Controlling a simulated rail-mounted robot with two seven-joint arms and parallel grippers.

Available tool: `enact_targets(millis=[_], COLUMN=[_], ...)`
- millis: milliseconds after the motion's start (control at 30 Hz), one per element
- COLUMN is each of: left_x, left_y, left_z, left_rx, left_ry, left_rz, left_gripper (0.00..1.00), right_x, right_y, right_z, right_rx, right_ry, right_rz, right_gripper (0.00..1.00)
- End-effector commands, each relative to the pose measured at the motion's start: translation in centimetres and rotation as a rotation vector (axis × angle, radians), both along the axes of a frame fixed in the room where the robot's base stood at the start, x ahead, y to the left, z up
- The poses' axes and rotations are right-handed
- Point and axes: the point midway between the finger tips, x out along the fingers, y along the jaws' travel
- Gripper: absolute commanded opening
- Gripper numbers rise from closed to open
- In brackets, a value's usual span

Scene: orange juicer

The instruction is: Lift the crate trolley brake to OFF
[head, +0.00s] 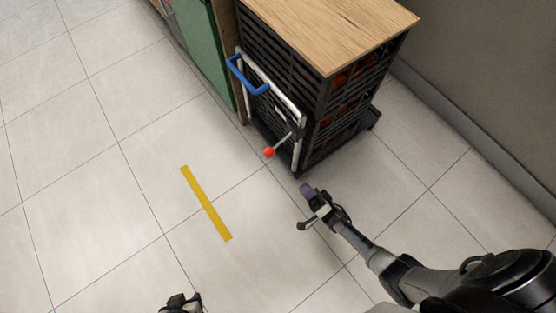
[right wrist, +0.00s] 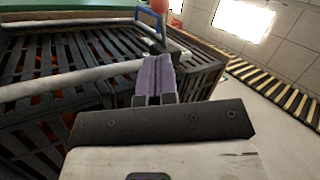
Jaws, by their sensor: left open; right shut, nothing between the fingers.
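The crate trolley (head: 318,110) stands at the upper middle, with black slatted crates, orange fruit inside and a grey tube frame. A brake lever with a red ball knob (head: 268,152) sticks out low from the frame. The red knob also shows at the top edge of the right wrist view (right wrist: 160,5). My right gripper (head: 306,190) is shut and empty, its purple fingers (right wrist: 155,78) together, below and right of the knob and apart from it in the head view. My left gripper (head: 181,302) is open at the bottom edge, far from the trolley and partly cut off.
A blue handle (head: 244,76) sits on the trolley frame. A wooden board (head: 330,30) covers the crates. A green panel (head: 207,45) stands to the left, a wall (head: 485,70) to the right. The tiled floor is clear around a yellow strip (head: 206,203).

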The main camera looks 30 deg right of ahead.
Motion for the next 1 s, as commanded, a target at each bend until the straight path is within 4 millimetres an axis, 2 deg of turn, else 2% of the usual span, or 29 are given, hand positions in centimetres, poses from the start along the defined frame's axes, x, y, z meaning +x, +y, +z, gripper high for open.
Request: enact_targets(millis=[267,700,1000], left_x=[0.0,0.0,0.0], left_y=[-0.1,-0.4,-0.3], left_z=[-0.1,-1.7,-3.2], left_rx=[-0.002,-0.014,-0.010], left_ry=[0.000,-0.001,-0.001], left_rz=[0.001,0.009,0.006], left_gripper=[0.43,0.43,0.43], right_x=[0.7,6.7,9.8], right_y=[0.3,3.1,4.5], right_z=[0.4,4.3,6.4], right_rx=[0.000,-0.001,-0.001], right_ry=[-0.001,-0.004,-0.002], right_rz=[-0.001,-0.002,-0.001], right_gripper=[0.00,0.00,0.00])
